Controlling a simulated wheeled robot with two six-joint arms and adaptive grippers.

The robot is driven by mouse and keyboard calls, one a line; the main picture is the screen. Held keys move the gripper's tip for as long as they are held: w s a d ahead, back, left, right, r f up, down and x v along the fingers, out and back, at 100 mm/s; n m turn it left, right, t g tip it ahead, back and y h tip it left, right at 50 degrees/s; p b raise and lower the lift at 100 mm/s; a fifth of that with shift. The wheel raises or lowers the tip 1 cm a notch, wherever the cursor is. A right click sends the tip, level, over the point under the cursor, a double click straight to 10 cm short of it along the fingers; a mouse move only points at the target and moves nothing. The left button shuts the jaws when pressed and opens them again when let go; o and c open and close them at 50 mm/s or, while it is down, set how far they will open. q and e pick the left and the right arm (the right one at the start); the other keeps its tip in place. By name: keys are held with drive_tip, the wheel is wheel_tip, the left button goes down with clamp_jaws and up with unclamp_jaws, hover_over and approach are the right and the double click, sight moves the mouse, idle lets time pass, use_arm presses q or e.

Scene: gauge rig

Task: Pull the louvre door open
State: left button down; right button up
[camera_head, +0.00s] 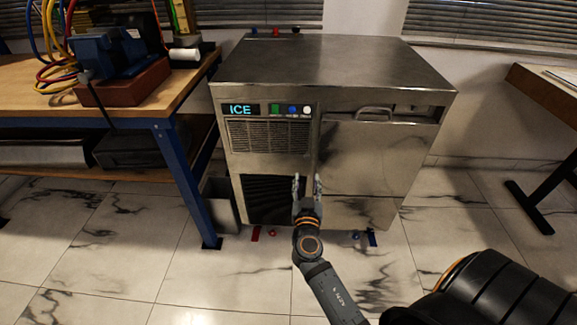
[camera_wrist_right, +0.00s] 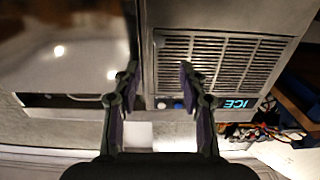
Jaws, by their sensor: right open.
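A steel ice machine (camera_head: 330,65) stands on the floor in the middle of the head view. Its left front has a light slatted louvre grille (camera_head: 268,136), with a dark slatted opening (camera_head: 265,198) below. Its right front is a plain door (camera_head: 365,165) with a bar handle (camera_head: 375,112) at the top; it looks shut. My right gripper (camera_head: 307,182) is open and empty, fingers pointing up, in front of the machine's lower middle. In the right wrist view, the louvre grille (camera_wrist_right: 225,62) shows behind and right of the fingers (camera_wrist_right: 158,76). My left gripper is out of view.
A lit ICE display (camera_head: 240,109) and small buttons sit above the grille. A workbench (camera_head: 185,100) with blue legs stands close on the left. A dark-legged table (camera_head: 545,95) stands at the right. The tiled floor in front is clear.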

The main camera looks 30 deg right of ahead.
sight(307, 157)
drive_tip(key=p+x, duration=0.1)
drive_tip(key=x, duration=0.9)
drive_tip(key=shift+w+d, duration=0.1)
drive_tip(key=shift+c, duration=0.3)
clamp_jaws()
